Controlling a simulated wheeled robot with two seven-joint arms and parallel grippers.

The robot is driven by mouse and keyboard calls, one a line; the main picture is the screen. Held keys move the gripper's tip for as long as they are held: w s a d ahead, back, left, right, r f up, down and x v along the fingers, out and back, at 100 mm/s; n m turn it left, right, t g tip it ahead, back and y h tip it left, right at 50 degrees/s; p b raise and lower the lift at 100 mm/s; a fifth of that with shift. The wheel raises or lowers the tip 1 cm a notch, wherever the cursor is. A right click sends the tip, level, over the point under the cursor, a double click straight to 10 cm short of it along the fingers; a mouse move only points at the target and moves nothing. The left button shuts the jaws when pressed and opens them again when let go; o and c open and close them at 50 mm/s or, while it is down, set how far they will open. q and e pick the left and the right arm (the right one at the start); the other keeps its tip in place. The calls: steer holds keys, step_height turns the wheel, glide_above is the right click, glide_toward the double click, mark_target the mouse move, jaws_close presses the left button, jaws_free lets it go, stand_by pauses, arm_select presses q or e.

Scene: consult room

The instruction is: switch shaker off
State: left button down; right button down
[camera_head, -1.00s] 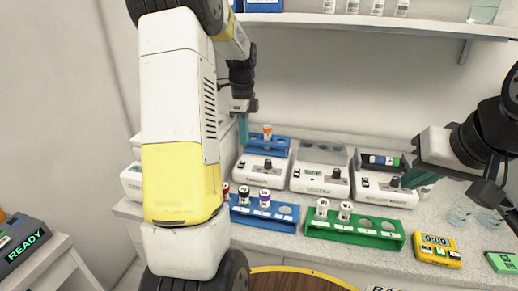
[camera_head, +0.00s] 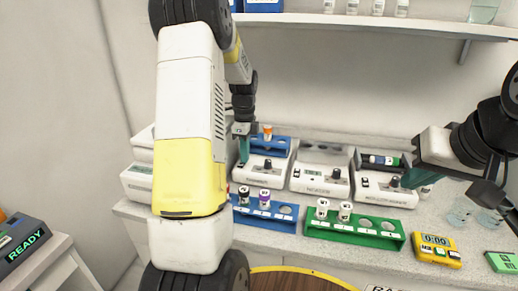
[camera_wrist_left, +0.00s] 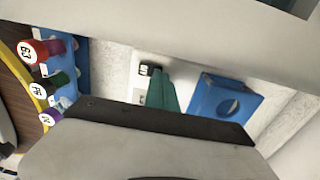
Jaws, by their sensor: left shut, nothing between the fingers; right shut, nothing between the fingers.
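Three similar white bench devices stand in a row in the head view: a left one (camera_head: 262,172) under a blue rack with an orange-capped vial, a middle one (camera_head: 320,176), and a right one (camera_head: 385,192) with a dark tube lying on top. Their labels are too small to read, so I cannot tell which is the shaker. My left gripper (camera_head: 244,152) is shut and empty, its teal fingertips down at the left device's switch end. The left wrist view shows the fingers (camera_wrist_left: 161,92) beside a black switch (camera_wrist_left: 150,69); contact is unclear. My right gripper (camera_head: 418,180) is shut beside the right device.
A blue rack (camera_head: 262,218) and a green rack (camera_head: 354,229) with capped vials stand in front of the devices. A yellow timer (camera_head: 436,248) sits at right. My left arm hides part of the bench's left side. A shelf (camera_head: 375,20) runs above.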

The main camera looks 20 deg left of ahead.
arm_select(q)
steer(key=shift+s+f, duration=0.1)
steer(key=shift+s+r, duration=0.35)
steer(key=shift+s, duration=0.3)
step_height(320, 180, up, 8)
steer(key=shift+w, duration=0.2)
stand_by(0.4)
stand_by(0.4)
